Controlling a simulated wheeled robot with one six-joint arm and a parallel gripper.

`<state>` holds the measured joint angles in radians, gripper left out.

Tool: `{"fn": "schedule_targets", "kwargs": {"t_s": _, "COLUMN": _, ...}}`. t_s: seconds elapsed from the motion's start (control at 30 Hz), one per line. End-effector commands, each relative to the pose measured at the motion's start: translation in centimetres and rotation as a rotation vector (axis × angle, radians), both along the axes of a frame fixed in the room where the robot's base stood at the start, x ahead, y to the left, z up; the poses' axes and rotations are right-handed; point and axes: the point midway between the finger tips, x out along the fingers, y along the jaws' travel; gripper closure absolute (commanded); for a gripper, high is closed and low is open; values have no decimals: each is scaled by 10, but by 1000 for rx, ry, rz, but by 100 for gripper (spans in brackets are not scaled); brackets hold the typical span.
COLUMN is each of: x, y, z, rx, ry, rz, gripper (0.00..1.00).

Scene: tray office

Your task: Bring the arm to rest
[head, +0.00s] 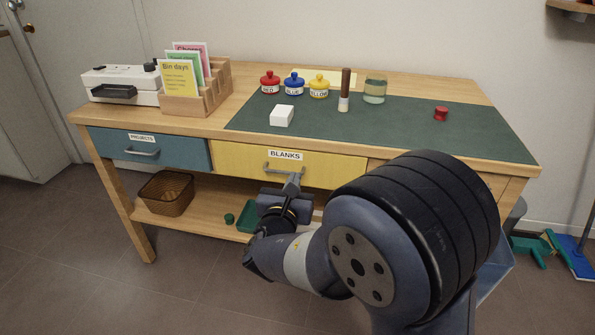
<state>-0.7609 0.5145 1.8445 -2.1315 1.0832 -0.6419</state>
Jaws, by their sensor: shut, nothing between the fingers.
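My arm reaches from the lower right towards the front of the wooden workbench (375,166). My gripper (293,183) is shut with nothing in it. It is in front of the yellow drawer (235,157), labelled BLANKS, close to the metal handle (270,168). I cannot tell whether it touches the handle. The drawer looks shut or nearly so. My arm hides part of the bench front and the shelf below.
On the bench stand a card rack (219,88), a white machine (122,84), red (270,84), blue (294,85) and yellow (319,86) jars, a white block (282,116), a brush (344,92) and a glass jar (375,90). A basket (166,193) is on the lower shelf. Floor at left is clear.

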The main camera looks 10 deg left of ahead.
Motion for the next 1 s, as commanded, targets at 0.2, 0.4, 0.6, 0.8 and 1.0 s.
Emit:
{"fn": "schedule_targets", "kwargs": {"t_s": 0.2, "x": -41, "y": 4, "z": 2, "rx": 0, "ry": 1, "rz": 4, "gripper": 100}}
{"fn": "schedule_targets", "kwargs": {"t_s": 0.4, "x": -58, "y": 5, "z": 1, "rx": 1, "ry": 0, "rz": 1, "gripper": 100}}
{"fn": "schedule_targets", "kwargs": {"t_s": 0.6, "x": -60, "y": 5, "z": 0, "rx": 1, "ry": 0, "rz": 0, "gripper": 100}}
{"fn": "schedule_targets", "kwargs": {"t_s": 0.8, "x": -59, "y": 5, "z": 0, "rx": 1, "ry": 0, "rz": 0, "gripper": 100}}
{"fn": "schedule_targets", "kwargs": {"t_s": 1.0, "x": -43, "y": 3, "z": -2, "rx": 2, "ry": 0, "rz": -3, "gripper": 100}}
